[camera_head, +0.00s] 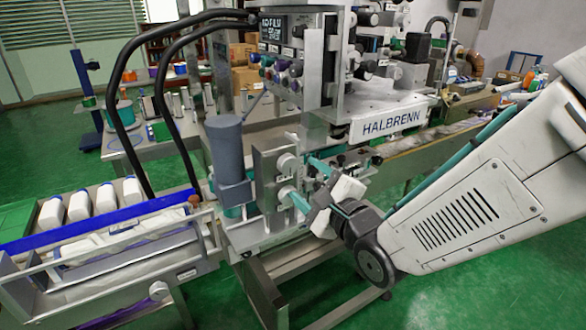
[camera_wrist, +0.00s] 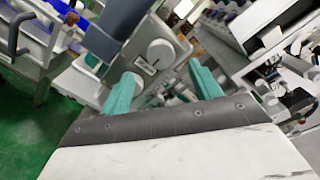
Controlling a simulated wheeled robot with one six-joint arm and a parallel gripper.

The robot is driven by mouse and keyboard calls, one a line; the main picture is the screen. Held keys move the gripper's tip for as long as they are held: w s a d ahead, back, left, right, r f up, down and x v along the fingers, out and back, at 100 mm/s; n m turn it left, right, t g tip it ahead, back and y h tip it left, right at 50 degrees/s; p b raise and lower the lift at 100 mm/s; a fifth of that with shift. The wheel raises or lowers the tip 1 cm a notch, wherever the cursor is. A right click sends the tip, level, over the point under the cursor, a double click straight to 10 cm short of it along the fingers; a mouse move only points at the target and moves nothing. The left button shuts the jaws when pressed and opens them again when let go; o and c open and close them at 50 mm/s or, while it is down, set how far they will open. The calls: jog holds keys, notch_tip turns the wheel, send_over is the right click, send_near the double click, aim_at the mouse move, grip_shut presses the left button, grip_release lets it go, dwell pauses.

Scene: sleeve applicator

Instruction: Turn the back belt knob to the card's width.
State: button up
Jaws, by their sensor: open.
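A grey metal plate (camera_head: 265,178) on the machine carries two pale round knobs, an upper knob (camera_head: 289,164) and a lower knob (camera_head: 286,193). The upper knob also shows in the wrist view (camera_wrist: 160,53), with a small label plate (camera_wrist: 145,67) beside it. I cannot tell for sure which is the back belt knob. My gripper (camera_head: 310,182) is open, its teal fingers pointing at the plate. In the wrist view its fingers (camera_wrist: 163,76) are spread apart with nothing between them; the left fingertip overlaps the lower knob. Contact is unclear. The card is not identifiable.
A grey cylinder (camera_head: 228,150) stands left of the plate. A conveyor with white bottles (camera_head: 79,205) and a blue rail (camera_head: 100,221) lies at left. The HALBRENN machine body (camera_head: 393,121) rises behind my gripper. Green floor (camera_head: 480,270) is open at the right.

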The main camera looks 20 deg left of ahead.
aim_at(290, 166)
jog(key=x, duration=0.6)
jog(key=shift+w+a, duration=0.15)
jog(key=shift+w, duration=0.05)
jog(key=c, duration=1)
